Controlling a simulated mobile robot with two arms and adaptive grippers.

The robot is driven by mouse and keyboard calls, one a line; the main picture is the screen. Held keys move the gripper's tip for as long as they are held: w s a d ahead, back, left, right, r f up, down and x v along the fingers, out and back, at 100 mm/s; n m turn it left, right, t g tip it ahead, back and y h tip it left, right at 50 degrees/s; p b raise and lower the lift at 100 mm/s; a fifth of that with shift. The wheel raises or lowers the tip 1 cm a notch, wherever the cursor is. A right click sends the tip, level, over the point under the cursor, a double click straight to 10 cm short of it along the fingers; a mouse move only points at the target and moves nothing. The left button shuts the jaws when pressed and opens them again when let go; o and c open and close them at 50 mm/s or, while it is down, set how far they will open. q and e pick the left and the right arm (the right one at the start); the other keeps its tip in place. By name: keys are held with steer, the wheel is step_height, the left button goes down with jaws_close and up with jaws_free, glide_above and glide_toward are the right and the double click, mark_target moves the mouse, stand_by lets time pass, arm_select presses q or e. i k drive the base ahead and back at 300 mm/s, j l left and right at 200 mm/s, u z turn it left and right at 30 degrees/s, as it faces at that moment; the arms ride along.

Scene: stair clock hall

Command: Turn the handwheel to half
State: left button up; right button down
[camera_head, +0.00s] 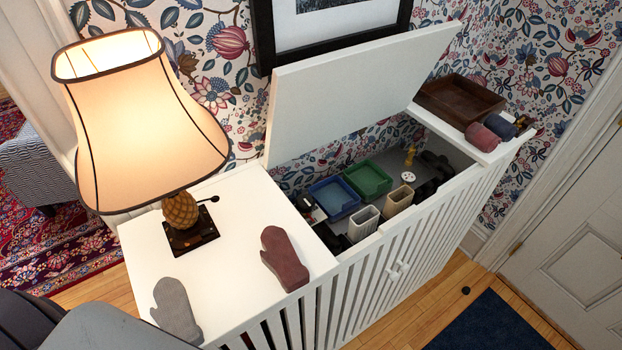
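No handwheel can be made out for certain. A small white knob-like fitting (396,270) is on the slatted front. Neither of my grippers can be made out in the head view.
The cabinet's lid (350,90) stands raised. Inside are a blue tray (334,198), a green tray (368,180), pale bins (363,224) and dark items. A lit lamp (140,120) and two mitts (284,258) occupy the left top; a brown tray (460,101) is at right.

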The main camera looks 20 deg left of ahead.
mark_target(305, 203)
steer(key=k+j+z, duration=0.1)
steer(key=k+z, duration=0.6)
steer(key=k+l+z, duration=0.35)
steer(key=k, duration=0.15)
steer(key=j, duration=0.1)
